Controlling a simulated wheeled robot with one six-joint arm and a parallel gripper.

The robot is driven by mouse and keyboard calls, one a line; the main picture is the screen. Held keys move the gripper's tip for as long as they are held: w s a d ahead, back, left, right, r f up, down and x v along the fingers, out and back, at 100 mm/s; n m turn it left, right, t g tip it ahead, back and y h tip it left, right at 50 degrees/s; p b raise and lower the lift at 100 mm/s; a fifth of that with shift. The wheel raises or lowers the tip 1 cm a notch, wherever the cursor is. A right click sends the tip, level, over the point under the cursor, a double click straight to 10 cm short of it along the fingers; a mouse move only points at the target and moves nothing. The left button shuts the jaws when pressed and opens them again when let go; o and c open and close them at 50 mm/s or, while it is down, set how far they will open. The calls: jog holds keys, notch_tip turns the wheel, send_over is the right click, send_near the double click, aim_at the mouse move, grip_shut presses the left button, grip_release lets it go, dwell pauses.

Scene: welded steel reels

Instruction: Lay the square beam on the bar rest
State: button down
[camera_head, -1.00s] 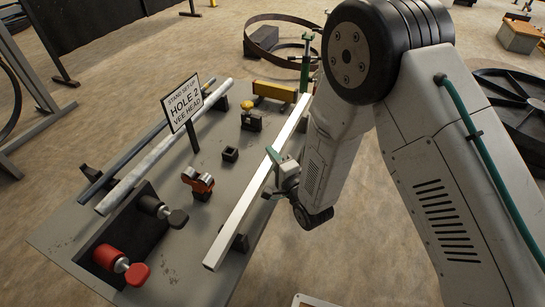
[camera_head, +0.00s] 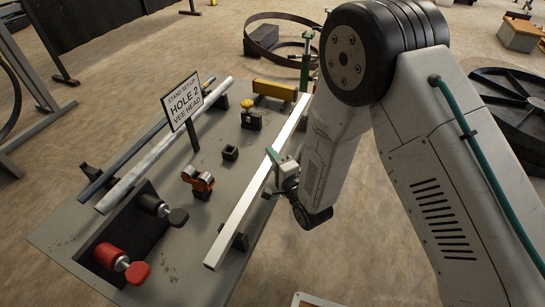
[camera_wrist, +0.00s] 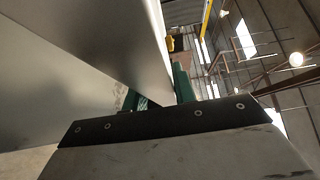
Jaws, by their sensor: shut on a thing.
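The square beam (camera_head: 240,210) is a long, pale silver bar running from the near edge of the grey table towards its far right corner. It also fills the upper left of the wrist view (camera_wrist: 60,80). My gripper (camera_head: 274,174), with green fingers, is shut on the beam near its middle, from the right side. In the wrist view the green fingertips (camera_wrist: 158,98) lie against the beam, which partly hides them. A dark bar rest block (camera_head: 241,242) shows under the near part of the beam. I cannot tell whether the beam touches it.
On the grey table (camera_head: 180,235) a round pipe (camera_head: 150,165) and a dark bar lie at left. A sign (camera_head: 185,102), an orange clamp (camera_head: 198,182), a small black socket (camera_head: 230,153), a yellow-knobbed block (camera_head: 250,116) and a red-knobbed fixture (camera_head: 112,257) also stand there.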

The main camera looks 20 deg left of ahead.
jog(key=shift+f, duration=0.35)
dwell(0.3)
jog(key=c, duration=1)
grip_release()
jog(key=shift+c, duration=0.2)
jog(key=o, duration=1)
